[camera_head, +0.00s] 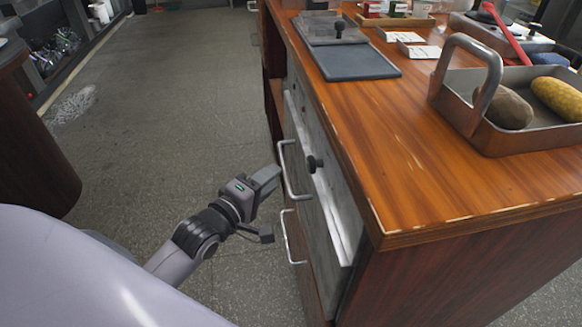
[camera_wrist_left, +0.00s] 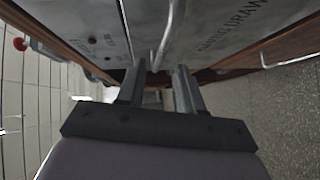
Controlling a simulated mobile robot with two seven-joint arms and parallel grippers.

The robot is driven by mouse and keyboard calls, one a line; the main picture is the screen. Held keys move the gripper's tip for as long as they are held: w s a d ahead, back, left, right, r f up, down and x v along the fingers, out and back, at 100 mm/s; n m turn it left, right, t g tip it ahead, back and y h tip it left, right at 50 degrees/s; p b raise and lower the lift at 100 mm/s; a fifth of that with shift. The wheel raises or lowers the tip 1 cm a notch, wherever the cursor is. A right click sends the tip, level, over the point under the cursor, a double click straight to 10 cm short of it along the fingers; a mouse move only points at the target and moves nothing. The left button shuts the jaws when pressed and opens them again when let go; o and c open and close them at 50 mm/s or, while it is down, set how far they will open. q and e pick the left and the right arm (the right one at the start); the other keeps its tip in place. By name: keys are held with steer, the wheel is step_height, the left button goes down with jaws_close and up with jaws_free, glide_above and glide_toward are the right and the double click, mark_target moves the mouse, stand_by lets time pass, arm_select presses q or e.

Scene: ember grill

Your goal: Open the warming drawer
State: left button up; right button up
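The grey metal drawer front (camera_head: 335,205) is on the side of the wooden counter, in the head view. It carries an upper bar handle (camera_head: 286,172), and a lower bar handle (camera_head: 290,240) shows below. In the left wrist view, part of a label reading "ATING DRAW" shows on the metal front (camera_wrist_left: 215,35). My left gripper (camera_head: 274,174) is at the upper handle. In the left wrist view its fingers (camera_wrist_left: 157,85) are apart, and a handle bar (camera_wrist_left: 168,35) runs toward the gap between them. I cannot tell whether they touch it. The drawer looks closed. My right gripper is not in view.
On the countertop (camera_head: 430,185) are a metal tray (camera_head: 470,122) with a brown and a yellow item, and a dark flat tray (camera_head: 355,63).

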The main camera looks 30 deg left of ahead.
mark_target(284, 166)
arm_select(q)
steer(key=shift+w+d+f+b, duration=0.15)
steer(key=shift+w+b, duration=0.05)
steer(key=shift+w, duration=0.8)
steer(key=shift+w+d+f+b, duration=0.1)
steer(key=shift+w+f+b, duration=0.05)
steer(key=shift+w, duration=0.85)
steer(key=shift+w+d+f+b, duration=0.15)
steer(key=shift+w+b, duration=0.05)
steer(key=shift+w, duration=0.8)
